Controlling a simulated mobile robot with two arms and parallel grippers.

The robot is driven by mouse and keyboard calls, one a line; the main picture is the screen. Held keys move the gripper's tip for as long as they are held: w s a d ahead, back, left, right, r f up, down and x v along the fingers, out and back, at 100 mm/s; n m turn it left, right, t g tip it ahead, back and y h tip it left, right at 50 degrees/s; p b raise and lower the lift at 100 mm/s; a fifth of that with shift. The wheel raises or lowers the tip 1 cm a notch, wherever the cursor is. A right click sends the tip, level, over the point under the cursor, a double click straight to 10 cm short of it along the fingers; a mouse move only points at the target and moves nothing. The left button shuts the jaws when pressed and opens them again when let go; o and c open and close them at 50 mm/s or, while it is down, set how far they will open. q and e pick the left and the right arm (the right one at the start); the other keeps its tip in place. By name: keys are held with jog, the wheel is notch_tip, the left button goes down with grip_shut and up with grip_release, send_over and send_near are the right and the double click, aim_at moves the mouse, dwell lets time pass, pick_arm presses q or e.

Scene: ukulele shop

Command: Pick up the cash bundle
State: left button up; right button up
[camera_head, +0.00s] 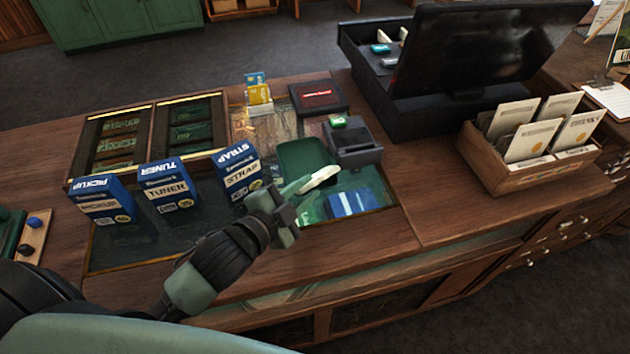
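My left gripper (312,182) reaches in from the lower left over the counter, in front of the dark green tray (303,155). A pale green and white piece extends from its wrist toward the tray's front right corner. I cannot tell whether this is only the fingers or includes a held item, nor whether the gripper is open. I cannot clearly make out the cash bundle; the gripper may hide it. My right gripper is not in view.
Blue boxes marked PICKUP (104,200), TUNER (167,186) and STRAP (239,173) stand left of the gripper. A monitor (480,50) and a wooden box of packets (520,165) are right. Bare wood lies between.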

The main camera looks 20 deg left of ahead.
aim_at(322, 178)
pick_arm(q)
jog(key=p+x, duration=0.2)
jog(key=x, duration=0.4)
jog(key=shift+w+d, duration=0.15)
jog(key=shift+w, duration=0.15)
jog(key=shift+w+f, duration=0.15)
jog(key=shift+f, duration=0.05)
grip_shut()
